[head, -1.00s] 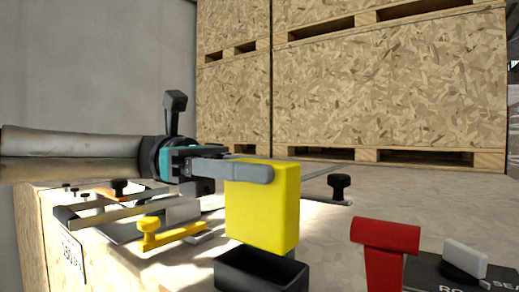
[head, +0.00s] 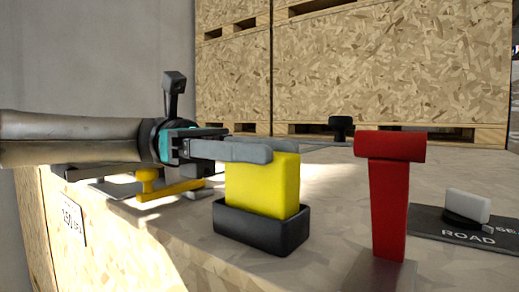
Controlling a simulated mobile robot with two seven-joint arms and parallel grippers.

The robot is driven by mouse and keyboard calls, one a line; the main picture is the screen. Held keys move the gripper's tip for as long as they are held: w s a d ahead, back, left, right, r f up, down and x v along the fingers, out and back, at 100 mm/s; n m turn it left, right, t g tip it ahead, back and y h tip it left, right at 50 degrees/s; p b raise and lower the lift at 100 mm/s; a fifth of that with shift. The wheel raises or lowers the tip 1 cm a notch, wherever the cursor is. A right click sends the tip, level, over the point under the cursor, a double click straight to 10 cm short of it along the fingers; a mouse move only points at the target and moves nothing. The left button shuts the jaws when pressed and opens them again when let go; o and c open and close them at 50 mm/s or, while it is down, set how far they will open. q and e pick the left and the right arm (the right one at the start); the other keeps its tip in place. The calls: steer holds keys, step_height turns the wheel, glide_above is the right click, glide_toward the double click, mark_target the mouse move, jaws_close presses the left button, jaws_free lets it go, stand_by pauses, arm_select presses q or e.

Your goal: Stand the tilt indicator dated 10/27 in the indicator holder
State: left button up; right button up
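A yellow block (head: 262,190), which looks like the tilt indicator, stands upright with its lower part inside a black open-topped tray (head: 262,232), which looks like the indicator holder. No date can be read on the side facing me. My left gripper (head: 250,150) reaches in from the left, with its grey fingers at the block's top edge. It looks shut on the block, one finger in front and the other mostly hidden behind. My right gripper is not in view.
A red T-shaped piece (head: 388,205) stands right of the tray. A black plate marked ROAD (head: 470,236) with a white block (head: 467,206) lies farther right. Yellow and metal parts (head: 160,187) lie under my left arm. Large wooden crates (head: 390,70) stand behind.

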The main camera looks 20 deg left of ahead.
arm_select(q)
steer(key=o, duration=0.4)
steer(key=shift+r, duration=0.1)
step_height(320, 180, up, 9)
steer(key=shift+r+b, duration=0.2)
steer(key=shift+b, duration=0.15)
steer(key=shift+r+p, duration=0.9)
steer(key=shift+r, duration=4.3)
